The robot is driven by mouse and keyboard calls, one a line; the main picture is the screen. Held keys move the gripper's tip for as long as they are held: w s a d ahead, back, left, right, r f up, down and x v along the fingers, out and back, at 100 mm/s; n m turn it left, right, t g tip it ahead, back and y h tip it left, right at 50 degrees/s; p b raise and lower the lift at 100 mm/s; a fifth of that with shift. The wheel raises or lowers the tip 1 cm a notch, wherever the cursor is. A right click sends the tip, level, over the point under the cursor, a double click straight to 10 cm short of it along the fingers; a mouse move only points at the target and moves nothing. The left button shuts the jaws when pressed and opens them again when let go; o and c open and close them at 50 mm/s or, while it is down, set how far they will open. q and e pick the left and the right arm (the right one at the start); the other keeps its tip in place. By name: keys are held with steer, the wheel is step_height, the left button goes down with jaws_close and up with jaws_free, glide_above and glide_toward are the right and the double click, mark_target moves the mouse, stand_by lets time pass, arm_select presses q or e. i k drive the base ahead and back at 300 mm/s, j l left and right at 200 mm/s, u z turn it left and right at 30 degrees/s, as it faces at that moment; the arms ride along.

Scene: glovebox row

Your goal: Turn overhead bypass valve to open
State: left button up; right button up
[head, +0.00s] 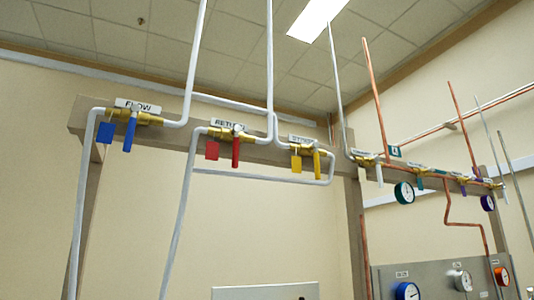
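The overhead bypass valve (302,149) is a brass body with a yellow lever (317,164) and a yellow tag (296,164). It sits on the beam right of the middle, under a small white label (303,139) too blurred to read surely. The yellow lever hangs down, across the roughly level pipe run. Neither of my grippers can be made out in the head view.
Left along the beam are a blue-lever valve (130,132) labelled FLOW and a red-lever valve (236,148). White vertical pipes (270,60) pass nearby. Copper pipes (376,95), smaller valves and gauges (404,192) stand at right. A gauge panel (440,275) is lower right.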

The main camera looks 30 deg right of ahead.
mark_target(315, 145)
steer(key=u, duration=0.35)
steer(key=l+u, duration=0.3)
steer(key=k+l+u, duration=0.15)
steer(key=l+u, duration=0.2)
steer(key=k+l+u, duration=0.1)
steer(key=l+u, duration=0.2)
